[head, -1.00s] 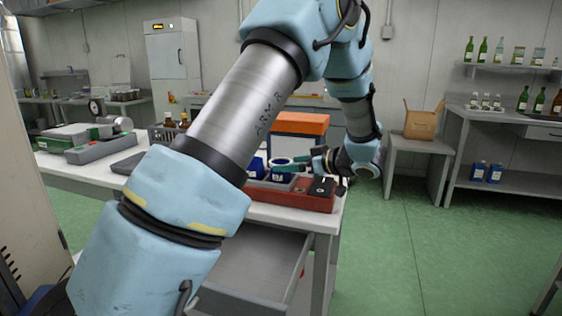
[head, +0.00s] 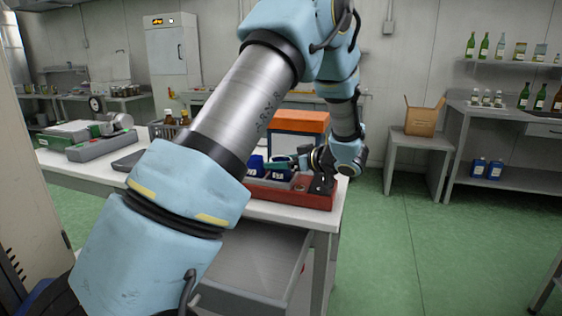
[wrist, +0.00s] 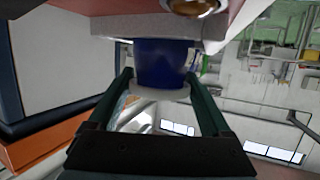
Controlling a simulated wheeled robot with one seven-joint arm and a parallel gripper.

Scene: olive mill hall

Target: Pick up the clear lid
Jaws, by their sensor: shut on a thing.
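In the wrist view, a pale, translucent round lid (wrist: 159,93) lies between the two green fingertips of my gripper (wrist: 158,84), one finger against each side. My gripper is shut on it. A dark blue cup (wrist: 165,60) is right at the lid; I cannot tell whether the lid still touches it. In the head view, my gripper (head: 292,163) is small, over the red tray (head: 285,198) at the table's right end. A blue cup with a white label (head: 280,173) is just under the fingers. The lid is too small to make out there.
Another blue container (head: 256,165) stands just left of the cup. A black item (head: 322,184) sits at the tray's right end. Brown bottles (head: 168,117) are farther left. A drawer (head: 255,268) is open below the tabletop.

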